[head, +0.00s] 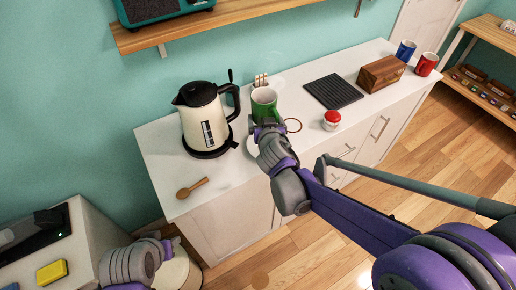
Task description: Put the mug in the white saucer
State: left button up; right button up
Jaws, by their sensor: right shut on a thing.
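A green mug (264,99) with a pale inside is upright at my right gripper (266,126), which is shut on it. The gripper covers the mug's lower part. The white saucer (251,147) lies on the white counter, partly hidden behind the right gripper. The mug appears just beyond the saucer in the picture; I cannot tell its height above the counter. My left gripper (166,243) is at the lower left, below the counter's front edge, and its fingers are not clear.
A cream kettle (203,122) stands left of the mug. A wooden spoon (192,188) lies front left. A red-topped jar (332,120), black rack (333,91), wooden box (381,73), blue mug (405,51) and red mug (427,64) stand to the right. A shelf (225,18) hangs above.

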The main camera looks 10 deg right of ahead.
notch_tip(320, 180, down, 6)
jog(key=shift+w+f+b, duration=0.1)
jog(key=shift+b, duration=0.45)
jog(key=shift+f+b, duration=0.35)
jog(key=shift+f, duration=1.55)
jog(key=shift+f, duration=0.2)
jog(key=o, duration=1.5)
jog(key=shift+o, duration=0.2)
jog(key=shift+r, duration=0.25)
jog(key=p+v, duration=0.1)
jog(key=v, duration=1.1)
jog(key=s+d+f+g+h, duration=0.1)
jog(key=s+d+g, duration=0.4)
jog(key=s+d, duration=0.3)
jog(key=s+a+f+n+g+y, duration=0.1)
jog(key=s+a+g+y, duration=0.1)
jog(key=s, duration=0.9)
jog(key=shift+a+f+g, duration=0.15)
jog(key=shift+a+g, duration=0.35)
jog(key=shift+g, duration=0.2)
